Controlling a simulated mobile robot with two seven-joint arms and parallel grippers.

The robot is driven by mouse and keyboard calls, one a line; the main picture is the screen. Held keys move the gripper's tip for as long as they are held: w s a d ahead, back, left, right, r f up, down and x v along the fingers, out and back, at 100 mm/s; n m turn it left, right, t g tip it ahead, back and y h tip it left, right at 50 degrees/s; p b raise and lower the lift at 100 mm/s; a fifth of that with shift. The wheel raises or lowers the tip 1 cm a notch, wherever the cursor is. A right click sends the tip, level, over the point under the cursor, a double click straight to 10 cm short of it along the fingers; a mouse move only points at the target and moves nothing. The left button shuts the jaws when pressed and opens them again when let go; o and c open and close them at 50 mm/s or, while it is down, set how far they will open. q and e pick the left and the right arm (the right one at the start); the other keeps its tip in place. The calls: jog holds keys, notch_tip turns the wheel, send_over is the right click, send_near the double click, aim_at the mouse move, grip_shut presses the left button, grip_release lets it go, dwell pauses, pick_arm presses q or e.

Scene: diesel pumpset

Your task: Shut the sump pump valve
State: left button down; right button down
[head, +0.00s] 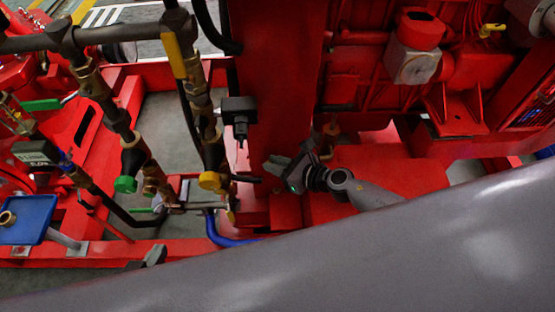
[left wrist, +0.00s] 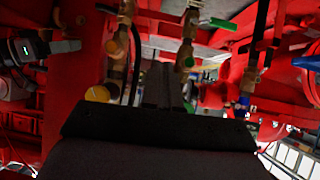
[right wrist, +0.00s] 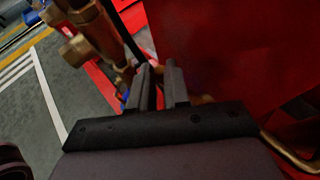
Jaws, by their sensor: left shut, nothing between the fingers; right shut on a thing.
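Brass valves stand on pipes at the left of the head view. They carry a yellow lever (head: 173,55), a yellow round handle (head: 211,181), a green round handle (head: 125,185) and a green lever (head: 40,104); I cannot tell which is the sump pump valve. My right gripper (head: 275,165) is right of the yellow round handle. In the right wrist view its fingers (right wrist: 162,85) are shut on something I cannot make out. My left gripper (head: 157,252) shows only its tip, below the handles. Its fingers (left wrist: 163,85) are shut and empty in the left wrist view, beside the yellow handle (left wrist: 97,93).
A red upright beam (head: 272,70) rises behind my right gripper. A black box (head: 238,108) hangs by the pipes. A blue tray (head: 25,220) is at the far left and a blue hose (head: 215,232) runs below the valves. My large grey arm link covers the lower right.

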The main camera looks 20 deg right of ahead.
pick_arm(q)
jog(key=shift+s+a+f+g+p, duration=0.3)
jog(key=shift+s+a+f+p, duration=0.2)
jog(key=shift+s+a, duration=0.1)
pick_arm(e)
jog(key=shift+a+f+m+t+h, duration=0.1)
jog(key=shift+f+m+t+h, duration=0.25)
jog(key=shift+m+h, duration=0.45)
jog(key=c, duration=1.1)
grip_release()
pick_arm(q)
jog(key=shift+w+d+r, duration=0.1)
jog(key=shift+w+r, duration=0.05)
pick_arm(e)
jog(key=shift+w, duration=0.1)
jog(key=shift+r, duration=0.15)
